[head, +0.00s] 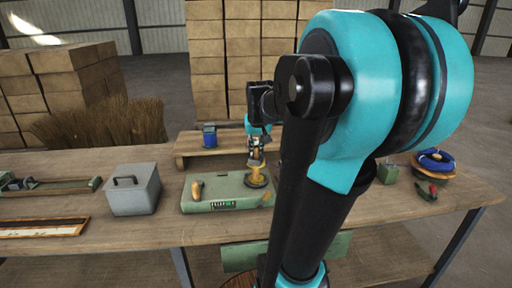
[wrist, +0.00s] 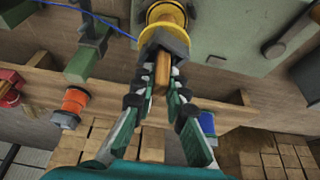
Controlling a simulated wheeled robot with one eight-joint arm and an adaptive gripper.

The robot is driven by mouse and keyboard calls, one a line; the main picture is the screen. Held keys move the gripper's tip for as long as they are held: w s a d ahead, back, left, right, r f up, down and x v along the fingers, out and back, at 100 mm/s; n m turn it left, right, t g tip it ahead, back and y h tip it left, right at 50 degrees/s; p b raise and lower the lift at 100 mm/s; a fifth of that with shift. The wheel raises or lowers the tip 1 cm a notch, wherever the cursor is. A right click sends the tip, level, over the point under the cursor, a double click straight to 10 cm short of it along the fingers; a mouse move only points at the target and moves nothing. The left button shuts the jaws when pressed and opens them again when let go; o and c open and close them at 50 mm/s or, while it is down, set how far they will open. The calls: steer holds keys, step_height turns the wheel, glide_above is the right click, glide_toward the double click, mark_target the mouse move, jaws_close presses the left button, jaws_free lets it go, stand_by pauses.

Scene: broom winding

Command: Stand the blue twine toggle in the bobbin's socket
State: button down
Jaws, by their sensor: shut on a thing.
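My gripper (wrist: 160,50) is shut on a wooden, orange-brown toggle (wrist: 162,73), held lengthwise between the fingers. A yellow bobbin (wrist: 165,12) is right at the fingertips in the wrist view. In the head view the bobbin (head: 258,181) stands on the right part of a green base (head: 225,193), with my gripper (head: 257,162) directly above it. A thin blue twine (wrist: 95,14) runs from the upper left toward the bobbin. The fingers hide the toggle's far end and the socket, so I cannot tell whether it is inside.
A grey box (head: 132,189) stands to the left. A blue spool (head: 209,136) sits on the raised shelf behind. Red-handled pliers (head: 428,191) and a blue coil (head: 436,160) are at the right. The front bench edge is mostly clear.

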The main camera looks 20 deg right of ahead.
steer(key=shift+f, duration=0.15)
steer(key=c, duration=1.5)
jaws_free()
steer(key=shift+o, duration=0.2)
steer(key=d+v, duration=0.1)
steer(key=v, duration=1.1)
steer(key=shift+a, duration=0.45)
steer(key=shift+s, duration=0.1)
